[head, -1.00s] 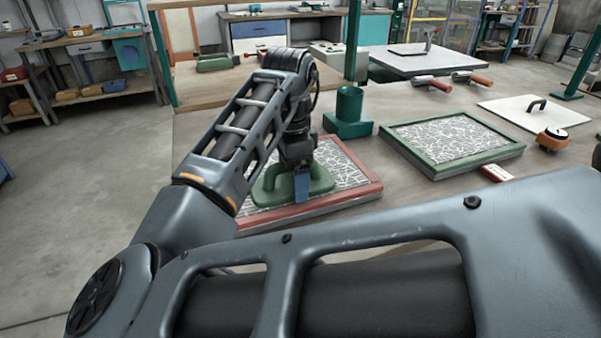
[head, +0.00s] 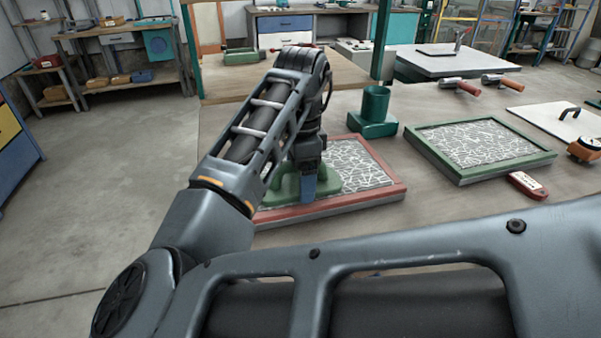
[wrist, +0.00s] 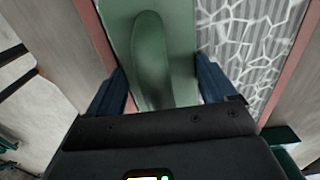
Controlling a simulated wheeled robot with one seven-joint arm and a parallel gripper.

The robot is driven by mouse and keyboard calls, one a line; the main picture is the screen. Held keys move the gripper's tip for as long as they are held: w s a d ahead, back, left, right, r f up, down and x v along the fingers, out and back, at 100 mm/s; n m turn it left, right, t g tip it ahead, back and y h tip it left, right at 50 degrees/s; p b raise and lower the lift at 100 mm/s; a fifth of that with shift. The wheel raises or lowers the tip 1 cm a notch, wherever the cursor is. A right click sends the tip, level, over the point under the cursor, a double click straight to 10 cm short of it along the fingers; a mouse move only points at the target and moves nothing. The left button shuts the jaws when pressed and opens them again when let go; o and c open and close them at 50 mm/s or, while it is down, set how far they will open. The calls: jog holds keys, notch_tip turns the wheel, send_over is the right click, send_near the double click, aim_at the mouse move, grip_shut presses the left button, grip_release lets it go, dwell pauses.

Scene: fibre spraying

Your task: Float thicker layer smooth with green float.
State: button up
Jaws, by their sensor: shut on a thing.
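The green float (head: 330,182) lies on the red-framed panel (head: 385,196), over its left part. The panel's surface (head: 358,162) shows a white fibre web over grey. My gripper (wrist: 163,85) is shut on the float's rounded green handle (wrist: 150,55), with a blue finger on each side in the wrist view. My arm hides the panel's far left part in the head view. A second panel (head: 470,142) with a green frame (head: 447,172) stands to the right, also covered with white fibres.
A green cup on a block (head: 375,105) stands behind the two panels. Two red-handled tools (head: 460,87) lie farther back.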

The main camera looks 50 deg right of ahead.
aim_at(330, 176)
jog(key=shift+s+d+f+p, duration=0.15)
jog(key=shift+s+d+f, duration=0.2)
jog(key=shift+s+d, duration=0.15)
jog(key=shift+s+d+f+p, duration=0.15)
jog(key=shift+s+d+f, duration=0.2)
jog(key=shift+d, duration=0.25)
jog(key=shift+s+d+r+p, duration=0.15)
jog(key=shift+s+d+p, duration=0.3)
jog(key=shift+d, duration=0.35)
jog(key=shift+s+d, duration=0.15)
jog(key=shift+d, duration=0.2)
jog(key=shift+s+d, duration=0.3)
jog(key=shift+d, duration=0.1)
jog(key=shift+s+d+f+p, duration=0.1)
jog(key=shift+s+d+p, duration=0.4)
jog(key=shift+s+d, duration=0.35)
jog(key=shift+s+d+f+p, duration=0.1)
jog(key=shift+s+d+p, duration=0.4)
jog(key=shift+d, duration=0.5)
jog(key=shift+r, duration=0.1)
notch_tip(330, 176, up, 7)
jog(key=p, duration=0.6)
jog(key=shift+w, duration=0.2)
jog(key=shift+w+a, duration=0.1)
jog(key=shift+a, duration=0.05)
